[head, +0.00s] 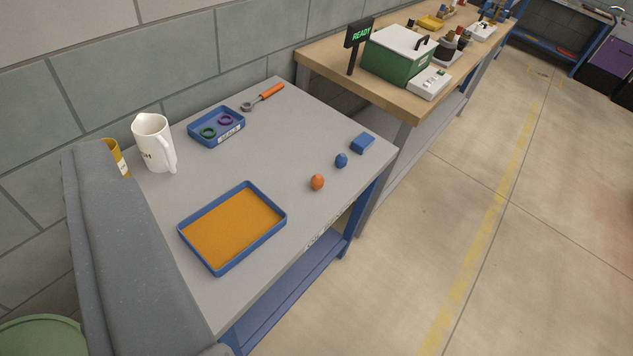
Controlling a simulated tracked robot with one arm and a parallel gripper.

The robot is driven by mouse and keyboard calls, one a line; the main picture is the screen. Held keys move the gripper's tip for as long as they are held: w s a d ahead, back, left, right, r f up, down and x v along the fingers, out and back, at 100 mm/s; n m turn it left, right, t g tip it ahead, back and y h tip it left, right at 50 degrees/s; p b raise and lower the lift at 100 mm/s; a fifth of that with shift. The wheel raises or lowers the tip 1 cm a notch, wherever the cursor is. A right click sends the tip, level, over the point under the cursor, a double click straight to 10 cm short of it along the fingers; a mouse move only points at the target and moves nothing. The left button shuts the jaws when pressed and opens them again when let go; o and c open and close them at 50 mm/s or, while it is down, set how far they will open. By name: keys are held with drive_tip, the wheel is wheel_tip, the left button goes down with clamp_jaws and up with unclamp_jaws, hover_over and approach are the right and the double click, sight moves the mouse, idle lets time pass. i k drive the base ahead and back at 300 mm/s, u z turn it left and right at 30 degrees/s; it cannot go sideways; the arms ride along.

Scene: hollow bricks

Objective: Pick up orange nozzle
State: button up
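A small rounded orange piece (317,182), which looks like the orange nozzle, stands on the grey bench top (285,150) near its right front edge. It stands apart from the things around it. Its fine shape is too small to tell. My gripper is not in view, so I cannot see its fingers or whether it holds anything.
A small blue piece (341,160) and a blue block (362,144) stand behind the orange piece. A blue-rimmed tray (184,240) with an orange floor lies left. A blue tray with rings (204,142), an orange-handled tool (270,92) and a white jug (152,145) are farther back.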

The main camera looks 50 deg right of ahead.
sight(318, 182)
drive_tip(key=u, duration=2.35)
drive_tip(key=k, duration=1.9)
drive_tip(key=z, duration=1.4)
drive_tip(key=i, duration=0.8)
drive_tip(key=z, duration=0.15)
